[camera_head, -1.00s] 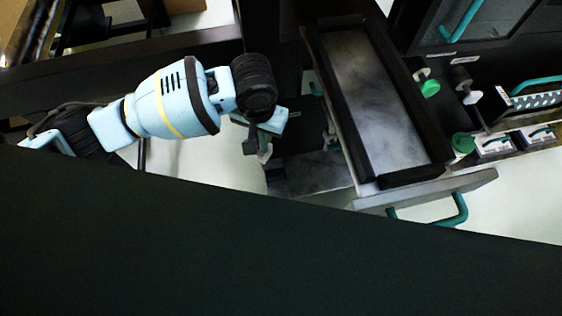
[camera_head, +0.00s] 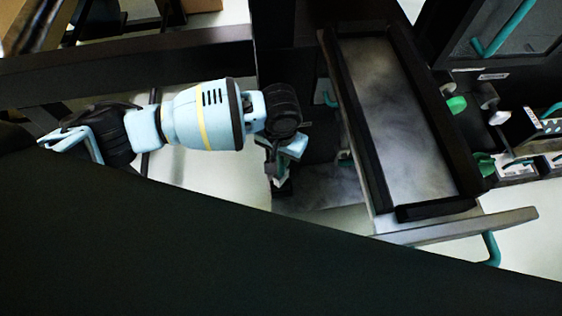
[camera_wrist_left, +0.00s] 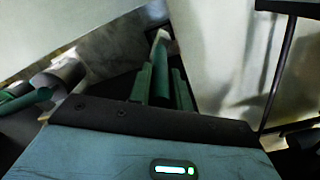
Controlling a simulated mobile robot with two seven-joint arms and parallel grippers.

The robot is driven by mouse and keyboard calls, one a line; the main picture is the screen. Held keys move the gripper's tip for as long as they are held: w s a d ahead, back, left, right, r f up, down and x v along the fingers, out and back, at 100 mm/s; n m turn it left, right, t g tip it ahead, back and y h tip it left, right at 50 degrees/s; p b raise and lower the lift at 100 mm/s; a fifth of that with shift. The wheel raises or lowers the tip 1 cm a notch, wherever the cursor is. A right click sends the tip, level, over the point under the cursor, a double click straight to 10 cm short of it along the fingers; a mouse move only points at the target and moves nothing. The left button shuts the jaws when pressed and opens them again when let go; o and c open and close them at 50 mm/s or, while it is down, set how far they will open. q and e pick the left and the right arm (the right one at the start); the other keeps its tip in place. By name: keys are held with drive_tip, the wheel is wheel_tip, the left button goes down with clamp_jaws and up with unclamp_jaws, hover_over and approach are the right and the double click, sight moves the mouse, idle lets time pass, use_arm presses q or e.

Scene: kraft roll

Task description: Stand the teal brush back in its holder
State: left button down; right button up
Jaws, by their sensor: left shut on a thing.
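In the left wrist view, a teal rod with a paler far end, which looks like the teal brush (camera_wrist_left: 161,74), stands between the two fingers of my left gripper (camera_wrist_left: 162,88). The gripper is shut on it. In the head view, my left gripper (camera_head: 277,178) hangs below the dark wrist, left of a drawer-like tray; the brush cannot be made out there. I cannot pick out the brush holder with certainty in either view. My right gripper is not in view.
A long dark-rimmed tray with a grey floor (camera_head: 405,125) lies right of my gripper, above a pulled-out drawer (camera_head: 455,228) with a teal handle (camera_head: 491,248). Green items (camera_head: 456,105) sit further right. A dark surface fills the foreground. Pale floor shows below my arm.

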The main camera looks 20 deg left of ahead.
sight(281, 164)
use_arm(q)
drive_tip(key=shift+f+b, duration=0.4)
drive_tip(key=shift+f, duration=1.45)
drive_tip(key=shift+f, duration=0.4)
drive_tip(key=c, duration=1.6)
unclamp_jaws()
drive_tip(key=shift+c, duration=0.2)
drive_tip(key=o, duration=0.3)
drive_tip(key=shift+o, duration=0.2)
